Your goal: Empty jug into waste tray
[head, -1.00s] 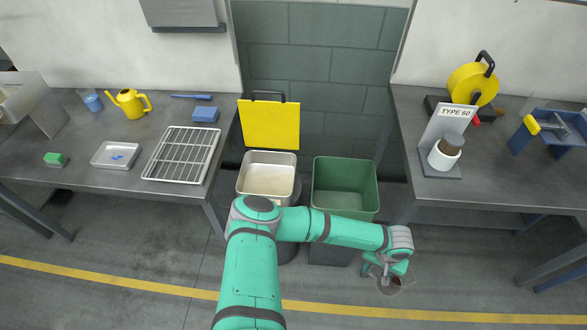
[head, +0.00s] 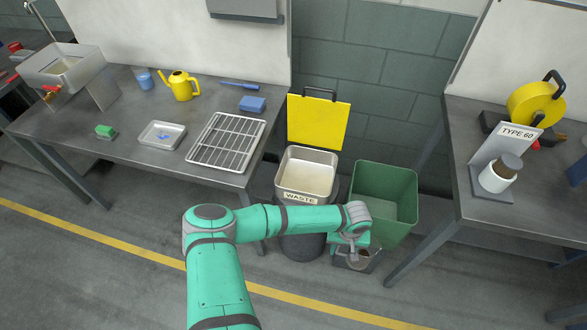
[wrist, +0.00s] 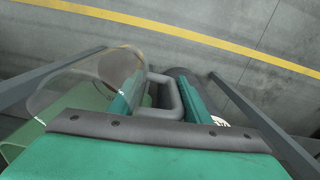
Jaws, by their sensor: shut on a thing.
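The waste tray (head: 305,178) is a pale metal tray labelled WASTE, on a dark drum, with a raised yellow lid behind it. My gripper (head: 352,246) is in front of the green bin, to the right of and nearer than the tray. It is shut on the handle of a clear jug (head: 366,260), which holds something brownish. In the wrist view, the clear jug (wrist: 75,88) is left of my gripper (wrist: 165,98), with its grey handle between the fingers. My gripper partly hides the jug, so its exact tilt is hard to tell.
A green open bin (head: 385,190) stands just right of the waste tray. The left bench (head: 125,190) holds a wire rack (head: 228,142) and a yellow watering can (head: 181,86). The right bench (head: 455,130) stands close by. The floor in front is clear.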

